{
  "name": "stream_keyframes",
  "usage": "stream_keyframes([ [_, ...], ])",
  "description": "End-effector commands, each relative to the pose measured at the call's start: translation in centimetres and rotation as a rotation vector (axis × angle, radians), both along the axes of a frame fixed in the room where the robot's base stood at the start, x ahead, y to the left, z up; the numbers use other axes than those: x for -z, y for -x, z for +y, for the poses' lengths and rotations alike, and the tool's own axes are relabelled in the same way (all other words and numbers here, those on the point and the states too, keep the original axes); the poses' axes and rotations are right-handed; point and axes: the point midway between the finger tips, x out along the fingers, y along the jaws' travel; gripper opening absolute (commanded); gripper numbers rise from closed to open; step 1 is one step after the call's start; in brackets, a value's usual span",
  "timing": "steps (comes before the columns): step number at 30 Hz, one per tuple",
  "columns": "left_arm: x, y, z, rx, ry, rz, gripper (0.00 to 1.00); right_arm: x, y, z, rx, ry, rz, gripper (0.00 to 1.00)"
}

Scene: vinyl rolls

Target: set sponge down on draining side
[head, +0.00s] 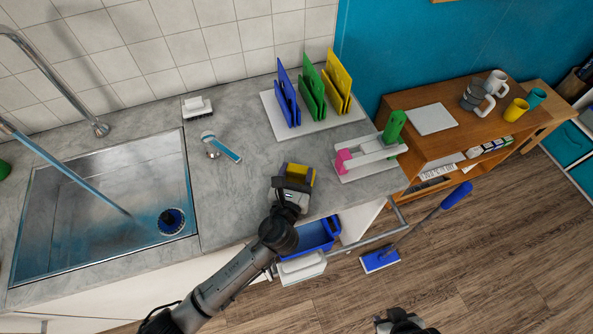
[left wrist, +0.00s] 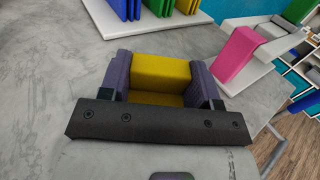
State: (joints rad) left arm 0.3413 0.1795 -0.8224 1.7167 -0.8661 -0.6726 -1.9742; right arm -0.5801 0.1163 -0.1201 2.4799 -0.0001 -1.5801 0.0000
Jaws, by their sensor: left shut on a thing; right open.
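The yellow sponge (head: 301,171) is between the fingers of my left gripper (head: 294,180), over the front right part of the grey draining side (head: 250,185). In the left wrist view the sponge (left wrist: 163,72) sits between both jaws, with the bare counter around it. My left gripper (left wrist: 163,88) is shut on it. I cannot tell whether the sponge touches the counter. My right gripper (head: 405,325) is at the bottom edge of the head view, low over the floor and away from the counter; its fingers are mostly cut off.
The sink (head: 105,205) with running water is at left. A blue-handled brush (head: 221,146) and a white brush (head: 197,107) lie near it. Colored boards (head: 312,95) stand in a rack behind. A white caddy (head: 368,155) with pink and green items is at right. A blue bucket (head: 318,236) hangs below.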

Motion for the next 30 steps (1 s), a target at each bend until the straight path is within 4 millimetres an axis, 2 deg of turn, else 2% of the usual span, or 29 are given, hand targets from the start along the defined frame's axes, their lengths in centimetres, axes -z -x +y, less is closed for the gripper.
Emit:
stream_keyframes([
  [3,0.0,0.0,0.0,0.0,0.0,0.0,0.33,0.03,0.0,0.05,0.002,-0.002,0.0,0.43],
  [4,0.0,0.0,0.0,0.0,0.0,-0.001,0.6,0.03,0.0,0.05,0.002,-0.002,0.0,0.43],
  [12,-0.01,-0.01,0.0,0.0,0.0,-0.001,0.86,0.03,0.0,0.04,0.001,-0.001,0.0,0.43],
  [17,-0.01,-0.01,0.0,0.0,0.0,-0.001,0.87,0.03,0.0,-0.03,-0.001,0.001,0.0,0.43],
  [22,0.02,-0.01,0.0,0.0,0.0,0.0,1.0,0.05,0.0,-0.19,-0.004,0.007,0.0,0.43],
  [30,0.01,-0.01,0.0,0.0,0.0,0.0,1.0,0.05,0.0,-0.26,-0.006,0.008,0.0,0.43],
])
